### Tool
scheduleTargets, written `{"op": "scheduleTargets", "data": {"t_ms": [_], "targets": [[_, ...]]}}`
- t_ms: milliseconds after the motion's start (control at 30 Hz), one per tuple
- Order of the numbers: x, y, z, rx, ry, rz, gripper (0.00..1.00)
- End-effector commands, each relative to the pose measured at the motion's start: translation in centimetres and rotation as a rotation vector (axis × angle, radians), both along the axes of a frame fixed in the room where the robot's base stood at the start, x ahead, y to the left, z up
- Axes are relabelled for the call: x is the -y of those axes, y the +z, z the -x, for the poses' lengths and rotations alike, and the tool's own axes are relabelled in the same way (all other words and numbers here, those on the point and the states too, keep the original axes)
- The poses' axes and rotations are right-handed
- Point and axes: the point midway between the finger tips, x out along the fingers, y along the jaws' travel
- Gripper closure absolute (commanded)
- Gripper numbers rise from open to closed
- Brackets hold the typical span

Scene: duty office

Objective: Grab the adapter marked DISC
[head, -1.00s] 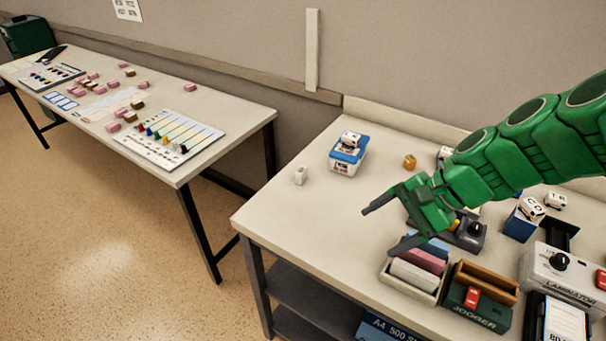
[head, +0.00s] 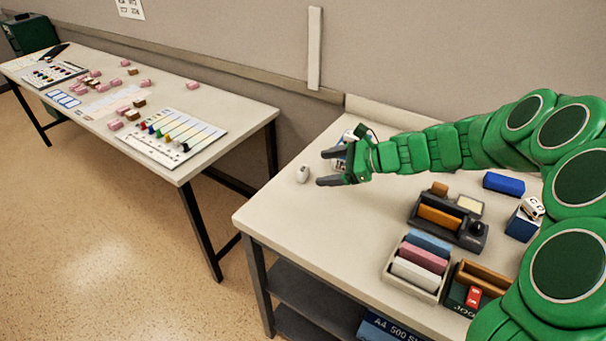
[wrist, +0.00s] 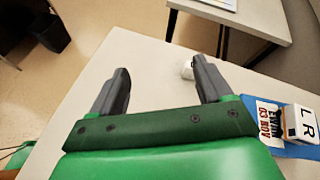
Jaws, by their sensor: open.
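My gripper (head: 322,168) is open and empty over the far left part of the right-hand table. A small white piece (head: 303,174) stands alone on the table just left of the fingertips. In the wrist view, the same white piece (wrist: 187,71) shows beyond my gripper (wrist: 160,68), near the right finger and partly hidden by it. No marking on it can be read. I cannot read DISC on any piece in view.
Behind my gripper, the blue-topped box is mostly hidden in the head view. An eraser tray (head: 391,271), a dark device (head: 467,236) and a blue box (head: 522,226) with a lettered white piece (head: 533,207) stand to the right. The table's front left is clear.

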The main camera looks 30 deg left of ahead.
Motion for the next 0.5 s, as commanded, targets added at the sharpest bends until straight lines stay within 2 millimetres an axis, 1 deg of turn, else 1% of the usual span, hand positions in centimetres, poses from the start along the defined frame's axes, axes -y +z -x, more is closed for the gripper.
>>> {"op": "scheduleTargets", "data": {"t_ms": [33,100,300,400,500], "targets": [[-0.8,-1.0,-0.8,-0.033,-0.028,-0.003,0.21],[-1.9,-2.3,-1.9,-0.079,-0.068,-0.005,0.21],[-4.0,-6.0,-4.5,-0.198,-0.18,-0.004,0.21],[-4.6,-7.1,-5.5,-0.233,-0.217,-0.005,0.21],[-4.9,-7.8,-6.1,-0.256,-0.242,-0.005,0.21]]}}
